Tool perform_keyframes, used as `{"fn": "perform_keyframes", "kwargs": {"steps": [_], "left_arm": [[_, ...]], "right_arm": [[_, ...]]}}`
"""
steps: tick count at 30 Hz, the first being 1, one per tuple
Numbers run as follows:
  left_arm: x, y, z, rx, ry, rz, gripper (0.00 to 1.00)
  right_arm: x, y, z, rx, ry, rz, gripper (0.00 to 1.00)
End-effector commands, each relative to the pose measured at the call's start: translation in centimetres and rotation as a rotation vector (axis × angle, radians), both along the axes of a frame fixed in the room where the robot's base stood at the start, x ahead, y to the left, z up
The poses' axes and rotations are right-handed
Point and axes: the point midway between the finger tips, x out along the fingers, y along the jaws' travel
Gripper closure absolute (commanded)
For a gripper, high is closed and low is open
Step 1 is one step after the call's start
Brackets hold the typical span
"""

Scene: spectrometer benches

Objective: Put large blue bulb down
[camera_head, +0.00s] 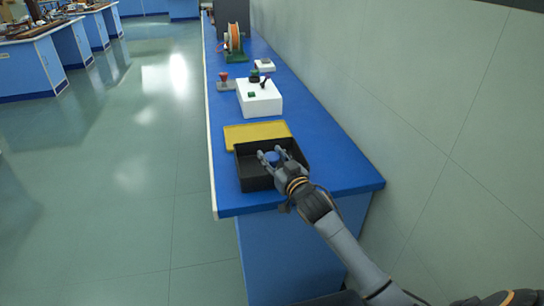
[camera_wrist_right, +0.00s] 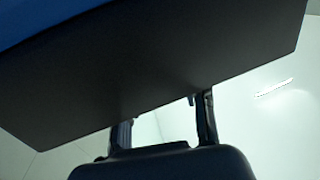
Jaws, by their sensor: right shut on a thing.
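A blue bulb (camera_head: 272,157) shows between the fingers of my right gripper (camera_head: 270,154), which is shut on it. The gripper and bulb are over or in an open black tray (camera_head: 254,180) near the front end of the blue bench. Whether the bulb touches the tray's floor cannot be told. In the right wrist view a dark flat surface (camera_wrist_right: 170,60) fills much of the picture, and the gripper's fingers (camera_wrist_right: 162,122) reach up to it; the bulb is hidden there. My left gripper does not show.
A yellow tray (camera_head: 257,134) lies just behind the black one on the blue bench (camera_head: 345,178). Farther back stand a white box (camera_head: 260,103) with controls, a red-topped device (camera_head: 225,83) and an orange spool (camera_head: 234,40). A wall runs along the right.

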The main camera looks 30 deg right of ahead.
Motion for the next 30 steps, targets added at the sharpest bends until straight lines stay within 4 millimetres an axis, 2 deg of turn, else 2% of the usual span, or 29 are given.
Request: {"fn": "perform_keyframes", "kwargs": {"steps": [3, 4, 7, 19, 23, 30], "left_arm": [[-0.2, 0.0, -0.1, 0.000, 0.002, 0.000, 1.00], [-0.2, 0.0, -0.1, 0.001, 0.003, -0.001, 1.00], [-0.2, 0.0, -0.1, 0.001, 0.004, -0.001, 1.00], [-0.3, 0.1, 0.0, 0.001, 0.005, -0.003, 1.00], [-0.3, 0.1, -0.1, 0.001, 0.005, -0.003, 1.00], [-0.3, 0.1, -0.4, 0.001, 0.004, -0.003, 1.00]], "right_arm": [[0.0, 0.0, -0.2, 0.000, 0.000, 0.000, 0.91], [0.0, 0.0, -0.3, 0.000, 0.000, 0.000, 0.57], [0.0, 0.0, -0.2, 0.000, 0.000, 0.000, 0.36], [-0.3, 0.1, 0.0, 0.000, 0.000, 0.001, 0.36], [-2.1, 0.1, -0.2, 0.000, 0.002, 0.002, 0.36], [-7.4, 0.2, -0.2, 0.000, 0.002, 0.001, 0.36]]}}
